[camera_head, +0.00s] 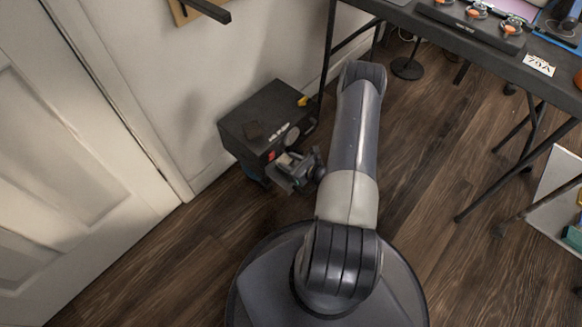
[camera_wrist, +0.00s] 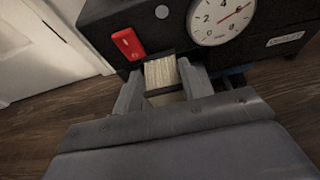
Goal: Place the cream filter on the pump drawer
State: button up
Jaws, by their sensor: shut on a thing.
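The cream filter (camera_wrist: 161,74) is a small pleated block between the two fingers of my gripper (camera_wrist: 163,82) in the wrist view. My gripper is shut on it, close in front of the black pump box (camera_wrist: 262,48). A dark strip crosses the lower part of the filter, and I cannot tell whether it belongs to the pump drawer. The drawer is not clearly visible behind the fingers. In the head view the pump (camera_head: 272,101) stands on the floor by the wall, with my gripper (camera_head: 286,164) at its front; the filter is too small to make out there.
A red switch (camera_wrist: 128,43) and a round gauge (camera_wrist: 221,17) sit on the pump front, near my fingers. A white door (camera_head: 75,150) is at the left. A dark table (camera_head: 480,50) with several items stands at the right. Wooden floor between is mostly clear.

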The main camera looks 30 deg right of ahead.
aim_at(292, 166)
jog(key=shift+w+d, duration=0.15)
jog(key=shift+d, duration=0.15)
jog(key=shift+f+b, duration=0.8)
jog(key=shift+f, duration=0.9)
jog(key=shift+f, duration=0.25)
jog(key=o, duration=1)
jog(key=shift+r, duration=0.1)
jog(key=shift+c, duration=0.2)
jog(key=shift+r, duration=0.3)
jog(key=p+v, duration=0.3)
jog(key=v, duration=0.9)
jog(key=shift+f, duration=0.1)
